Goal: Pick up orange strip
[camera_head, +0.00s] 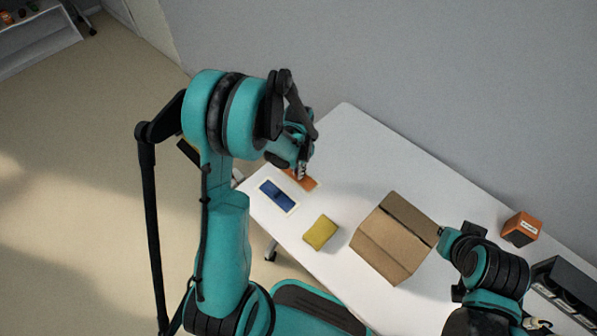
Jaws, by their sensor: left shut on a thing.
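The orange strip (308,184) is at the far left part of the white table, partly hidden by my left gripper. My left gripper (301,174) points down over it and is shut on it at its upper edge. I cannot tell whether the strip is lifted off the table. My right arm comes in at the lower right, with its end beside the cardboard box; its fingers are not clear.
A blue pad with a pale border (277,196) lies just in front of the strip. A yellow block (320,232) and a closed cardboard box (394,238) stand on the white table (346,128). An orange box (521,228) and a black device (566,286) are at the right.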

